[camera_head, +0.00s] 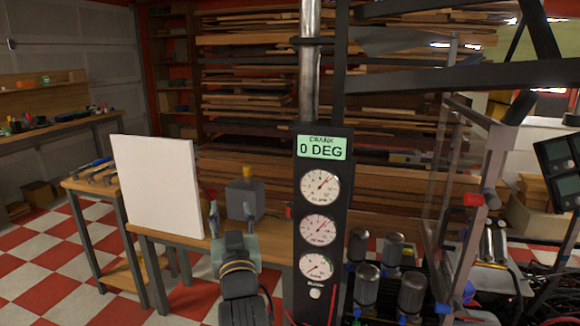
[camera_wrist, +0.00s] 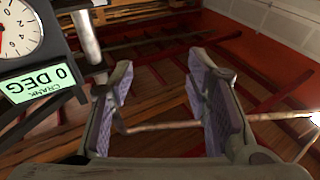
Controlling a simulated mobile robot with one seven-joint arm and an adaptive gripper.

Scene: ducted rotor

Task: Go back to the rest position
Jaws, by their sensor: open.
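My gripper (camera_head: 231,217) is low in the middle of the head view, in front of a wooden bench, with its fingers pointing up and apart. In the wrist view my gripper (camera_wrist: 163,100) shows two purple-padded fingers spread wide with nothing between them. The black gauge panel (camera_head: 322,270) stands to the right of my gripper, with several round dials and a green display (camera_head: 322,147) reading "CRANK 0 DEG". The same display (camera_wrist: 38,82) shows turned over at the left of the wrist view.
A white board (camera_head: 157,185) stands left of my gripper. A dark grey box with a yellow top (camera_head: 245,200) sits behind it on the bench. A clear panel in a frame (camera_head: 445,180) and several dark cylinders (camera_head: 367,285) are at the right. Checkered floor (camera_head: 60,265) is open at left.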

